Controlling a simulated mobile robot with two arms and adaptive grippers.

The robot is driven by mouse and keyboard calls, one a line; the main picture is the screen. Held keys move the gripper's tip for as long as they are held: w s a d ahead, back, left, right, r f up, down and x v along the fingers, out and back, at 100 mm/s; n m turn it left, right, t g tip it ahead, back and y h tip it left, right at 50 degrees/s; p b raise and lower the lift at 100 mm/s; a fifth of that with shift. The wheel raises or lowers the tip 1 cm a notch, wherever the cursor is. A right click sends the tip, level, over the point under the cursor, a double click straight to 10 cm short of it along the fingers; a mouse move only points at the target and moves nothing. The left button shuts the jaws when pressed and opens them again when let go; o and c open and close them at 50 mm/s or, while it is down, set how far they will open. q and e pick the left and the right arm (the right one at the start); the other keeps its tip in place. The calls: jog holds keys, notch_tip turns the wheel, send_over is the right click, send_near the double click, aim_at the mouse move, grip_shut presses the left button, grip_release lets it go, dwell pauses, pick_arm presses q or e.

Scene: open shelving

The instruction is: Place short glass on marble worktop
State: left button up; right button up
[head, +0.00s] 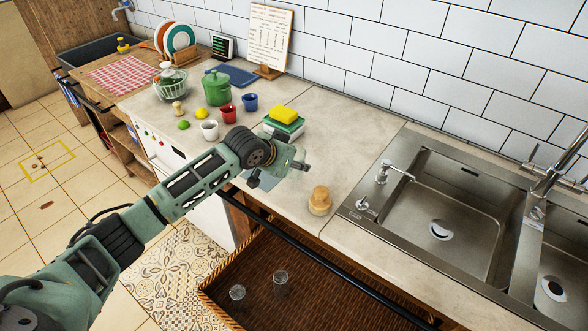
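Two small clear glasses stand in the brown wicker basket below the counter: one glass (237,293) on the left, another glass (281,278) to its right. The pale stone worktop (345,165) runs along the tiled wall. My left gripper (279,174) is over the worktop's front part, beside a stack with a yellow sponge. Its fingers look spread apart, and I see no glass between them. A blue-grey patch under the gripper is partly hidden, and I cannot tell what it is. My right gripper is not in view.
The wicker basket (330,312) sits under a dark rail at the counter's front. A wooden brush (320,201) stands near the sink (450,200). Cups, a green pot (216,88) and the sponge stack (284,122) crowd the left. Worktop between stack and sink is mostly clear.

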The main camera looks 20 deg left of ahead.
aim_at(293, 171)
pick_arm(q)
jog(key=shift+f+p, duration=0.45)
jog(key=shift+f, duration=1.5)
jog(key=o, duration=1.3)
jog(key=shift+f, duration=0.15)
jog(key=shift+o, duration=0.2)
jog(key=shift+s, duration=0.1)
jog(key=shift+r, duration=0.25)
jog(key=b+v, duration=0.1)
jog(key=v, duration=1.1)
jog(key=shift+f, duration=0.1)
